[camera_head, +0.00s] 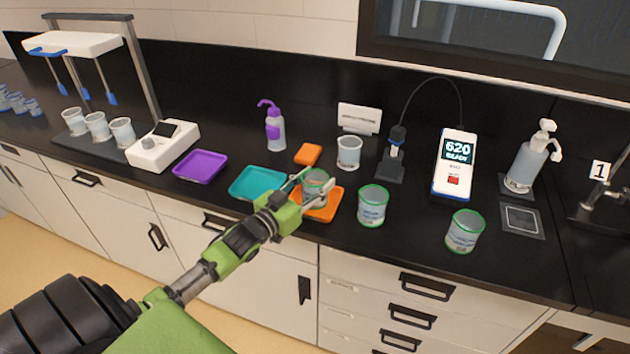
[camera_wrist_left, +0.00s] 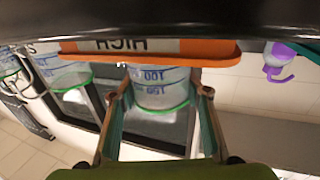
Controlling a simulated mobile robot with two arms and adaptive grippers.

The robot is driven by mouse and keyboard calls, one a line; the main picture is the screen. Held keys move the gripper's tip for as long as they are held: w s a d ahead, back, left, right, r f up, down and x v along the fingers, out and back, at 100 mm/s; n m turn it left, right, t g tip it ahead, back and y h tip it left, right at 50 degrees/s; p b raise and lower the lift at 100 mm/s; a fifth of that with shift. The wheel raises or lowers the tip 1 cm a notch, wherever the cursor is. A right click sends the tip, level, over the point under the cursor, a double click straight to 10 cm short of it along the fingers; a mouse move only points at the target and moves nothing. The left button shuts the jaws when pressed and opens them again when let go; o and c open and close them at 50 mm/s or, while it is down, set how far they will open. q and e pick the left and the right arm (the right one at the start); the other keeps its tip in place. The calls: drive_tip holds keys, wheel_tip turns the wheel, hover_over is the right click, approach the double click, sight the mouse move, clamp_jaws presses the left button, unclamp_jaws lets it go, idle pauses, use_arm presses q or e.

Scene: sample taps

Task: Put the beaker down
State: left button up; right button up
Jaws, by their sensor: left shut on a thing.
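My left gripper (camera_head: 303,192) is shut on a clear beaker with a green rim (camera_head: 317,181). The beaker is upright over the orange tray (camera_head: 324,212), with the fingers on either side of it. In the left wrist view, which is upside down, the held beaker (camera_wrist_left: 160,88) shows blue markings between the fingers of my gripper (camera_wrist_left: 160,96). The orange tray (camera_wrist_left: 215,54), labelled HIGH, is right at its base there. I cannot tell whether the base touches the tray. My right gripper is not in view.
Two more green-rimmed beakers (camera_head: 373,206) (camera_head: 464,231) stand to the right. A teal tray (camera_head: 256,182) and purple tray (camera_head: 200,166) lie left. A plain beaker (camera_head: 349,152), orange block (camera_head: 308,154) and purple-capped bottle (camera_head: 274,131) stand behind. A meter (camera_head: 453,165) stands further right.

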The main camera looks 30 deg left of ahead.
use_arm(q)
drive_tip(key=o, duration=0.7)
drive_tip(key=shift+f, duration=0.2)
drive_tip(key=o, duration=0.4)
drive_tip(key=shift+o, duration=0.2)
drive_tip(key=shift+r, duration=0.15)
drive_tip(key=shift+s, duration=0.1)
drive_tip(key=s, duration=0.3)
drive_tip(key=s+b, duration=0.1)
drive_tip(key=s, duration=0.6)
drive_tip(key=shift+s+a, duration=0.35)
drive_tip(key=shift+a, duration=0.05)
drive_tip(key=shift+s, duration=0.55)
drive_tip(key=shift+a, duration=0.1)
